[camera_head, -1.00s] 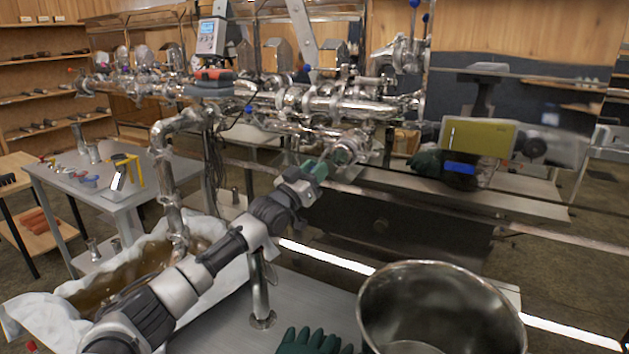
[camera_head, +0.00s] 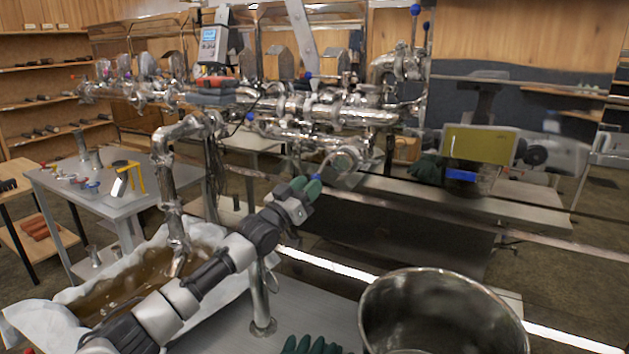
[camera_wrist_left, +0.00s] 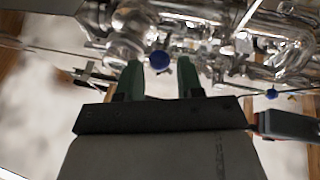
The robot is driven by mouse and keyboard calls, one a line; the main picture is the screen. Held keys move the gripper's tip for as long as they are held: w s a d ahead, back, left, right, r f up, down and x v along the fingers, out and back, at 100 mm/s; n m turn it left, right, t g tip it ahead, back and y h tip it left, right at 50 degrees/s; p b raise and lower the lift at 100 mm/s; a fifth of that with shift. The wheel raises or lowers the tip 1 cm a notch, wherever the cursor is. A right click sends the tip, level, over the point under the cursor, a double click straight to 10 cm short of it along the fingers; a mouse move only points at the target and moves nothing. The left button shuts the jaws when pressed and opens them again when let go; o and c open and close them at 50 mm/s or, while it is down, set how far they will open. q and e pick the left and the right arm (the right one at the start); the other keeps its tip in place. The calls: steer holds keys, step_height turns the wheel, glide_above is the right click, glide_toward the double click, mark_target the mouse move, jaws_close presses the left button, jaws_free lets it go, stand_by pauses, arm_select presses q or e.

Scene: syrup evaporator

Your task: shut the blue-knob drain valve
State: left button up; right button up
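The drain valve's blue knob (camera_head: 316,177) sits at the end of a thin curved handle below the silver pipework, in the middle of the head view. My left gripper (camera_head: 305,187) reaches it from the lower left, with its green fingertips right beside the knob. In the left wrist view the blue knob (camera_wrist_left: 158,60) shows between the two spread fingers of my left gripper (camera_wrist_left: 160,72), nearer the left finger. The fingers are apart, and I cannot tell whether either touches the knob.
Other blue knobs show on the pipework, one at the left (camera_head: 250,116). A cloth-lined trough of brown liquid (camera_head: 130,285) lies at left. A grey side table (camera_head: 115,195) holds small parts.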

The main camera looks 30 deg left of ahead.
arm_select(q)
steer(key=shift+v, duration=2)
steer(key=shift+c, duration=0.3)
